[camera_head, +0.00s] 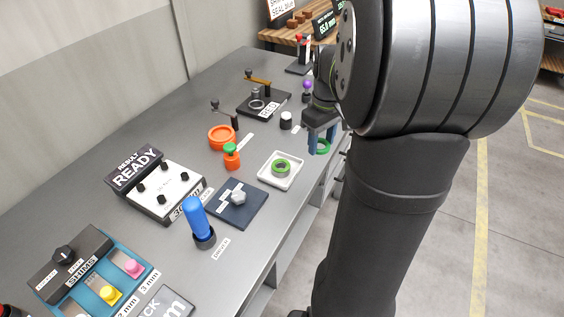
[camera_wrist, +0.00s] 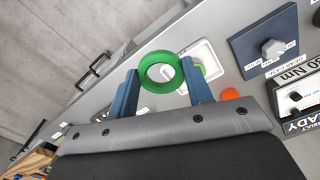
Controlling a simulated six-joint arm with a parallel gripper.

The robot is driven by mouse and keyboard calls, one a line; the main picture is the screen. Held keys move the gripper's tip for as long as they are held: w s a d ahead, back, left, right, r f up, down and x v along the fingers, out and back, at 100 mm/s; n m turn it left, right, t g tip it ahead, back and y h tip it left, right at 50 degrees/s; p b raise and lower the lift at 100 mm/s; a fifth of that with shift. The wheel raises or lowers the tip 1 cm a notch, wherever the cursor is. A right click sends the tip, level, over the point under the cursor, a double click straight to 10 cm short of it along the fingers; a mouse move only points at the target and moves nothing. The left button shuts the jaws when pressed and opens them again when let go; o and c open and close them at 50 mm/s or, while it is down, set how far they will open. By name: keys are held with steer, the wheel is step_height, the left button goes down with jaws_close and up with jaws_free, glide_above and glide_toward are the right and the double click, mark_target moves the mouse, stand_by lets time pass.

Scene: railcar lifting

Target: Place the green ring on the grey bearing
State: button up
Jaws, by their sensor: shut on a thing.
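My gripper (camera_head: 320,146) is shut on a green ring (camera_wrist: 161,71), one blue finger at each side of it. It holds the ring in the air near the bench's right edge; the ring also shows in the head view (camera_head: 322,147). The tray (camera_wrist: 210,47) is partly hidden behind the held ring in the wrist view. A grey ring-shaped part (camera_head: 257,104) sits on a black fixture; I cannot tell which grey part is the bearing.
My arm hides part of the bench's right side.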

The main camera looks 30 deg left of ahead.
glide_above(282, 167)
step_height(282, 167, down, 6)
steer(key=shift+f, duration=2.25)
steer(key=shift+f, duration=0.2)
steer(key=o, duration=1)
steer(key=shift+r, duration=0.1)
step_height(282, 167, up, 12)
steer(key=shift+r, duration=0.1)
